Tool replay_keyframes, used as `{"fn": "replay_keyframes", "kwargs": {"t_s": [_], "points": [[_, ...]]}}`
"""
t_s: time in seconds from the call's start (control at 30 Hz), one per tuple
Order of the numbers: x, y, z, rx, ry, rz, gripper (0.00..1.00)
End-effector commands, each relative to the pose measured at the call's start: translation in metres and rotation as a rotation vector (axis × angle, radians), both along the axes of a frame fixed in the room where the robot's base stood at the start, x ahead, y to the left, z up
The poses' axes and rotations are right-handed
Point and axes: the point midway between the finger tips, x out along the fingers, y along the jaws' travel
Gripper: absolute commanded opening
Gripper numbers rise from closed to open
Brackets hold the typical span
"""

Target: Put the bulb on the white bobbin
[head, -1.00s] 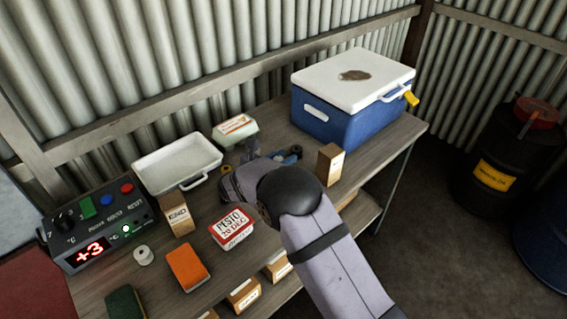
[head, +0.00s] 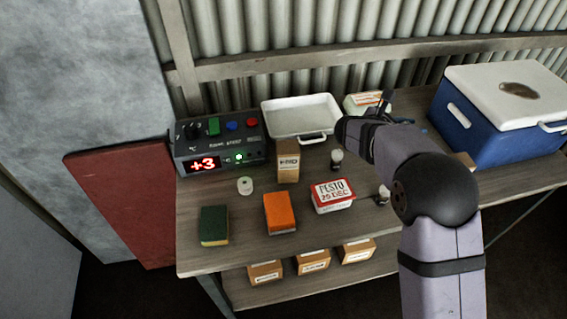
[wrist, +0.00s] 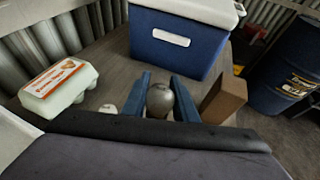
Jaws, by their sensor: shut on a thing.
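The white bobbin (head: 245,185) stands on the bench in front of the control box, well to the left of my gripper. My gripper (wrist: 161,85) shows two blue fingers in the wrist view, shut on a round grey bulb (wrist: 160,103) between them. In the head view my gripper (head: 386,100) is over the back of the bench, mostly behind my own arm, and the bulb in it cannot be made out there.
A white tray (head: 302,117) is behind. A blue cooler (head: 480,128) stands right.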

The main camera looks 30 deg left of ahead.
Motion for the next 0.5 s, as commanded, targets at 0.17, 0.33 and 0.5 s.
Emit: {"fn": "replay_keyframes", "kwargs": {"t_s": [0.17,0.33,0.5], "points": [[-0.016,0.048,0.001,0.005,-0.005,0.079,0.03],[-0.047,0.111,0.027,0.008,-0.008,0.19,0.03],[-0.098,0.168,0.059,0.009,-0.006,0.328,0.03]]}}
